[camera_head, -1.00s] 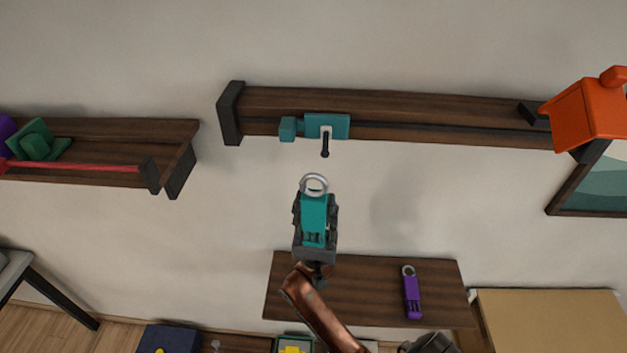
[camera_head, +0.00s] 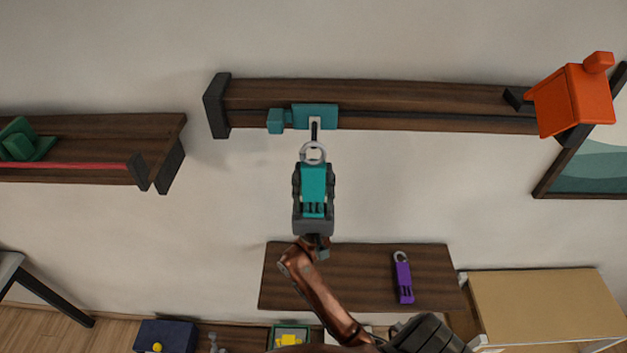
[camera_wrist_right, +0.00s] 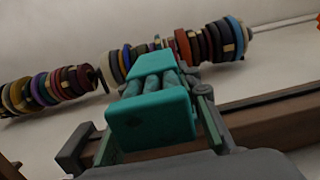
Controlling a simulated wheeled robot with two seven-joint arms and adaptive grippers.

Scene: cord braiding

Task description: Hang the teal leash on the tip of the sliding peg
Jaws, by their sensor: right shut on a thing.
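The teal leash (camera_head: 313,185) is upright in my right gripper (camera_head: 314,178), which is shut on its body. Its metal ring (camera_head: 313,152) points up. The sliding peg (camera_head: 315,131) is a short dark pin hanging down from a teal carriage (camera_head: 315,115) on the wall rail. The ring overlaps the peg's lower end in the head view; I cannot tell whether it is around the tip or in front of it. In the right wrist view the leash (camera_wrist_right: 152,112) fills the jaws, and the ring and peg tip cannot be made out. My left gripper is not in view.
The dark wooden rail (camera_head: 430,100) runs across the wall, with an orange house-shaped block (camera_head: 575,100) at its right. A shelf (camera_head: 335,275) below holds a purple leash (camera_head: 403,280). Another shelf (camera_head: 80,130) is at left. The right wrist view shows several coloured discs (camera_wrist_right: 205,42) on a rod.

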